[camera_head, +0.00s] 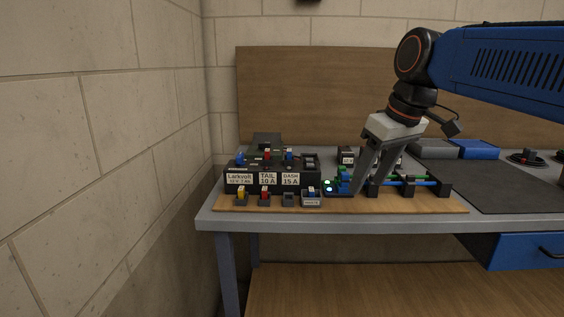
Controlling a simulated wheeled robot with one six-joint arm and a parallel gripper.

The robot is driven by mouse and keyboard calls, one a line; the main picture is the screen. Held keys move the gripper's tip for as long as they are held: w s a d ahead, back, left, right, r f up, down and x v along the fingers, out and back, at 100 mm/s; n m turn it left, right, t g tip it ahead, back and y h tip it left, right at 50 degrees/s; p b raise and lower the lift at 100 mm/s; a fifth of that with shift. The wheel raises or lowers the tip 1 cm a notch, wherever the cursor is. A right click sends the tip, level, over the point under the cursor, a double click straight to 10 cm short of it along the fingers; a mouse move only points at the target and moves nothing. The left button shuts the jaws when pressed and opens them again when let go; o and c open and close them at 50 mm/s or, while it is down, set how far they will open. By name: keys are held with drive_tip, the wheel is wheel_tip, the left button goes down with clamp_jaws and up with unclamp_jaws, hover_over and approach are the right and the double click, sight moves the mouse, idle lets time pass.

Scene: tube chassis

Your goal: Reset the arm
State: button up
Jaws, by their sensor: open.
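My gripper (366,184) hangs from the blue arm (505,68) on the right, its two grey fingers pointing down and to the left. The fingers are apart, and I see nothing held between them. Their tips are close to a small blue part (344,183) beside two lit indicators (328,184), one green and one bluish. I cannot tell whether the tips touch anything. The fingers partly hide the black holders (408,186) with green and blue rods.
A black box (272,179) labelled Larkvolt, TAIL 10 A and DASH 15 A stands left on the wooden board (350,204). Small holders (265,199) with coloured parts sit before it. A dark mat (500,188) lies right. Grey (436,149) and blue (477,149) cases stand behind.

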drive_tip(key=s+d+f+m+h, duration=0.1)
drive_tip(key=s+d+f+m, duration=0.2)
drive_tip(key=s+f, duration=0.6)
drive_tip(key=s+d+f+m+t+h, duration=0.1)
drive_tip(key=s+d+f+m, duration=0.2)
drive_tip(key=s+d+f, duration=0.4)
wheel_tip(320, 180, down, 8)
drive_tip(key=shift+s, duration=0.9)
drive_tip(key=shift+d, duration=0.1)
drive_tip(key=shift+c, duration=0.7)
